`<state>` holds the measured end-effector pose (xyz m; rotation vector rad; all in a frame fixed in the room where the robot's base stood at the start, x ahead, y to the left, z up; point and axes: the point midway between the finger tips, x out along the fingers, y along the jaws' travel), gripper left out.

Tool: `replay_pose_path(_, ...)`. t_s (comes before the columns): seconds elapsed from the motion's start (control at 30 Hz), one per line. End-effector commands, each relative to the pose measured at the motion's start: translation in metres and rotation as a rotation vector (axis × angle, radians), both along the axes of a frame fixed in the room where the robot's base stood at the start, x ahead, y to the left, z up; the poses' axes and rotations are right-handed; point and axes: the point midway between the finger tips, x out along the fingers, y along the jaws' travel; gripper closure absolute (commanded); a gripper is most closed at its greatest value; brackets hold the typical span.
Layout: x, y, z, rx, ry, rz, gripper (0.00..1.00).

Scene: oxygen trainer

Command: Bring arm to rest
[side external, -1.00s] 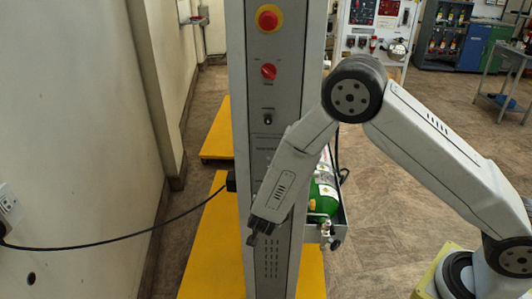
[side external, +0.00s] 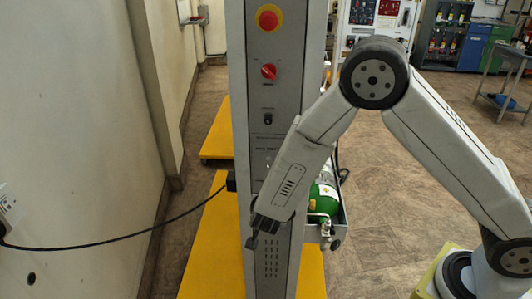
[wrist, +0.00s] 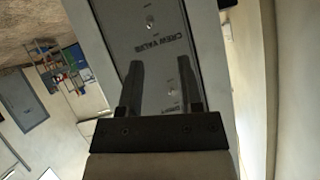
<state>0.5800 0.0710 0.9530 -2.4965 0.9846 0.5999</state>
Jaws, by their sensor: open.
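My gripper (side external: 256,236) hangs at the lower end of my bent arm, pointing down in front of the grey panel column (side external: 248,120) in the side view. In the wrist view, my gripper (wrist: 159,72) shows two dark fingers apart with nothing between them. Whether the fingers touch the column cannot be told.
The column carries a red emergency button (side external: 269,18), a red rotary switch (side external: 268,71) and a small black switch (side external: 267,118). A green cylinder (side external: 324,200) sits in a rack behind my forearm. A black cable (side external: 120,240) runs from the left wall to the column.

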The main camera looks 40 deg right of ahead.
Motion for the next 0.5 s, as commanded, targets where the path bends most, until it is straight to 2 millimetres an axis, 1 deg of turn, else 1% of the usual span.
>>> replay_pose_path(0.13, 0.006, -0.001, 0.016, 0.068, 0.025, 0.108, 0.54)
replay_pose_path(0.27, 0.004, -0.001, 0.031, 0.13, 0.073, 0.238, 0.54)
replay_pose_path(0.37, -0.003, -0.001, 0.042, 0.17, 0.124, 0.34, 0.54)
replay_pose_path(0.5, -0.022, -0.004, 0.055, 0.205, 0.213, 0.476, 0.54)
